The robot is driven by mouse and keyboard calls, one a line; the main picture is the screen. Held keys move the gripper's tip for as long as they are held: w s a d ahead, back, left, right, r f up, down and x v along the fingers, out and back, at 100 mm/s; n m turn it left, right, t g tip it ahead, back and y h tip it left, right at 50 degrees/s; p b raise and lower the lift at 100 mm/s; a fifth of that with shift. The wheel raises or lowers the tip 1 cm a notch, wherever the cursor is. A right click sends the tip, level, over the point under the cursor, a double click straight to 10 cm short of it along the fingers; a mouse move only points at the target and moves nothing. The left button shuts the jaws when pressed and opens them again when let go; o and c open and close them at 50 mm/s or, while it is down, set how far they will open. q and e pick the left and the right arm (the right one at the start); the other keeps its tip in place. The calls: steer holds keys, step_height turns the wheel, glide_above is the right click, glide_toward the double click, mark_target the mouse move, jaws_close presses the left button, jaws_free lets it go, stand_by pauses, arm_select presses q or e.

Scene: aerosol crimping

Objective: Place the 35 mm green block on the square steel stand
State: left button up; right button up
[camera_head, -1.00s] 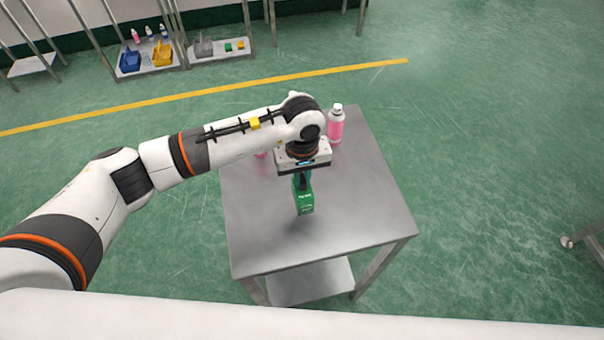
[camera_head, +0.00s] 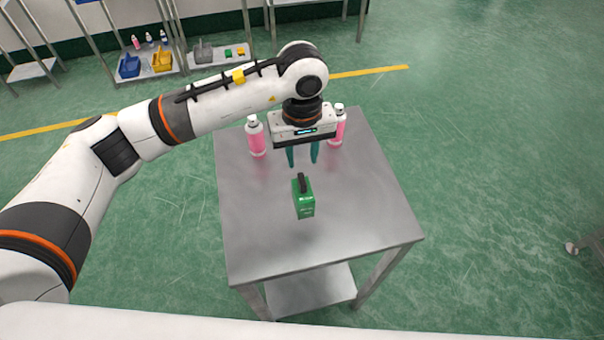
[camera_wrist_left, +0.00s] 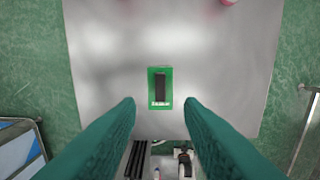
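The green block (camera_head: 304,198), with a dark handle on top, stands upright on the square steel stand (camera_head: 255,235), near the middle of its top. It also shows in the left wrist view (camera_wrist_left: 160,87), seen from above, with bare steel around it. My left gripper (camera_head: 303,163) is open and empty, above and behind the block in the head view, with its teal fingers clear of it. My right gripper is not in view.
Two pink bottles stand at the back of the stand, one at the left (camera_head: 256,138) and one at the right (camera_head: 338,128), close to my left gripper. A shelf at the back holds a blue bin (camera_head: 129,66) and a yellow bin (camera_head: 162,60). The front of the stand is clear.

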arm_select(q)
step_height(320, 180, up, 4)
steer(key=shift+f+b, duration=0.1)
steer(key=shift+b, duration=0.35)
